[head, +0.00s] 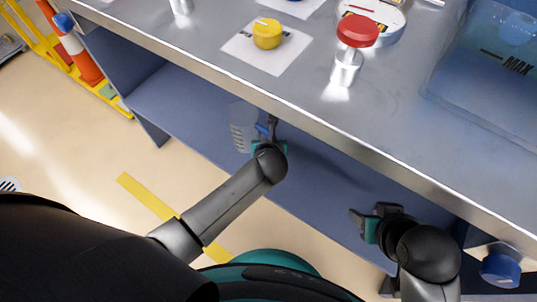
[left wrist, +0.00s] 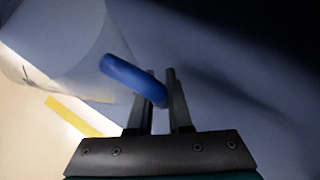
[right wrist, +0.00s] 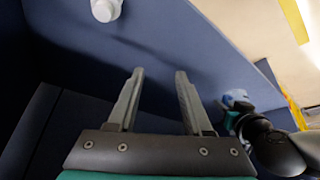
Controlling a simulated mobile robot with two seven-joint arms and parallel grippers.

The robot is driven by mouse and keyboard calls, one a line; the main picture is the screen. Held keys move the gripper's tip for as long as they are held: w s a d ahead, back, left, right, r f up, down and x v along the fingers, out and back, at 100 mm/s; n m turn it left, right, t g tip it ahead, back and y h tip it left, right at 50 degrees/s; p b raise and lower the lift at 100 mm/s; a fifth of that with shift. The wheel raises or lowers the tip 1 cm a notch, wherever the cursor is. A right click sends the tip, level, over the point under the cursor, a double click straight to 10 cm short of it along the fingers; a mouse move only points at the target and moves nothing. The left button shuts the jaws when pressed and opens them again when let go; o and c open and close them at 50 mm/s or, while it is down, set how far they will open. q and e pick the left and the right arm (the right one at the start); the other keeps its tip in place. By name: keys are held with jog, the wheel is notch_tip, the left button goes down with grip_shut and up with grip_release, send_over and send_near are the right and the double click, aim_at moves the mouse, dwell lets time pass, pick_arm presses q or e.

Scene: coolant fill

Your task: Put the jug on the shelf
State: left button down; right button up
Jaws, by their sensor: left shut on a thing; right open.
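The jug (head: 242,132) is pale and translucent with a blue handle. It is under the front edge of the bench top, in front of the blue shelf (head: 185,103) in the head view, partly hidden by my gripper. My left gripper (head: 270,128) is shut on the jug's handle; in the left wrist view the fingers (left wrist: 162,85) pinch the blue handle (left wrist: 128,77) beside the white body (left wrist: 62,40). I cannot tell whether the jug touches the shelf. My right gripper (head: 366,220) is open and empty; its spread fingers show in the right wrist view (right wrist: 159,76).
The metal bench top (head: 210,50) overhangs the shelf. It carries a yellow cap (head: 267,33), a red cap (head: 357,30) and a clear tank (head: 490,75). A blue-capped item (head: 500,268) is at lower right.

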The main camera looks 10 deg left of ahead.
pick_arm(q)
jog(key=shift+f+b, duration=1.3)
jog(key=shift+f, duration=0.8)
jog(key=shift+f+b, duration=0.5)
jog(key=shift+f, duration=0.1)
jog(key=shift+f+b, duration=0.5)
jog(key=shift+f, duration=0.2)
jog(key=shift+f+b, duration=0.35)
jog(key=shift+f, duration=0.1)
pick_arm(e)
jog(key=w+a+r+t+y, duration=0.2)
jog(key=w+a+t+y, duration=0.2)
jog(key=a+t, duration=0.5)
jog(key=shift+w+a+r+y, duration=0.2)
jog(key=shift+a+r+y, duration=0.15)
jog(key=shift+y, duration=0.25)
pick_arm(q)
jog(key=c, duration=0.8)
grip_release()
jog(key=shift+f, duration=0.15)
jog(key=shift+c, duration=0.2)
jog(key=shift+r, duration=0.25)
